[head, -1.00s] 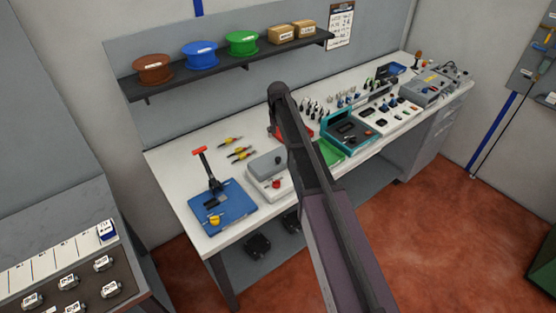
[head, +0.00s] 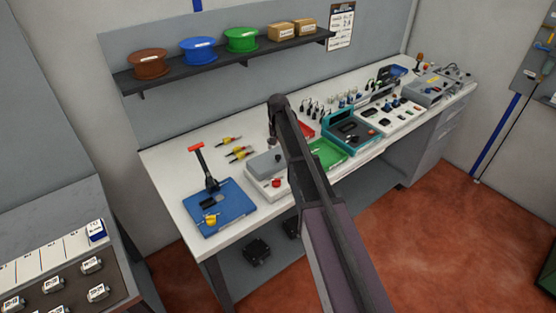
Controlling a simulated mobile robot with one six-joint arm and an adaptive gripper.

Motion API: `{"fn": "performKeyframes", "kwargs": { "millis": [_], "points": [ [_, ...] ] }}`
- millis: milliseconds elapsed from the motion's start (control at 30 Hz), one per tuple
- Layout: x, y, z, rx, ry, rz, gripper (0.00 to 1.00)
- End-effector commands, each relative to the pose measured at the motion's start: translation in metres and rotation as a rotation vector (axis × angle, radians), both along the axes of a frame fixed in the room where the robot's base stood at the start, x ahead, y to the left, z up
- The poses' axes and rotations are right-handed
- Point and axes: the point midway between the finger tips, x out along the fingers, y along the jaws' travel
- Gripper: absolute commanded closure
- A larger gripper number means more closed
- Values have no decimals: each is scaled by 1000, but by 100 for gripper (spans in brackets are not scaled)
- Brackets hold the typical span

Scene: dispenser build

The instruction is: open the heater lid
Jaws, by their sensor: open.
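A pale box with a grey lid-like top (head: 266,164) and a red knob (head: 276,183) sits near the front edge of the bench. It looks like the heater, but no label is readable. Its top lies flat and looks shut. My arm passes in front of its right side and hides part of it. My gripper cannot be made out; the arm's upper end stands over the bench and hides what is behind it.
The blue press (head: 220,207) with a red-topped lever stands left of the box. A green tray (head: 328,153), a red tray (head: 304,130) and a teal device (head: 352,133) stand to the right. Yellow-handled tools (head: 238,154) lie behind. A shelf (head: 215,62) with spools runs above the bench.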

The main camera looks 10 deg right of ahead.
Motion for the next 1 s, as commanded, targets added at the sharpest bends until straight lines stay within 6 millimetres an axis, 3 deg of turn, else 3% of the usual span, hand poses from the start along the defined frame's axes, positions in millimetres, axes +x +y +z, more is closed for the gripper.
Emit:
{"fn": "performKeyframes", "kwargs": {
  "millis": [500, 1000],
  "points": [
    [0, 0, -40, 0, 0, 0, 27],
    [0, 0, -45, 0, 0, 0, 27]
  ]
}}
